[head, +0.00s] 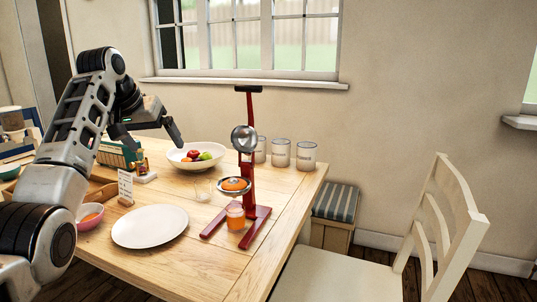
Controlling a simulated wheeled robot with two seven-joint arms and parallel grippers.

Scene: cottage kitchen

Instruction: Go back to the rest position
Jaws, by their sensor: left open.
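My left arm comes in from the left and reaches over the wooden table (190,258). My left gripper (150,134) is at its end, open and empty, held above the table's far left part. Its fingers point down and to the right, near the left side of the white fruit bowl (178,160). My right gripper is not in view.
A red juicer press (250,195) stands on the table with an orange half in its cup and a glass of juice (235,217) below. A white plate (150,226), a small card (125,186) and several glass jars (306,155) are around it. A white chair (440,235) stands right.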

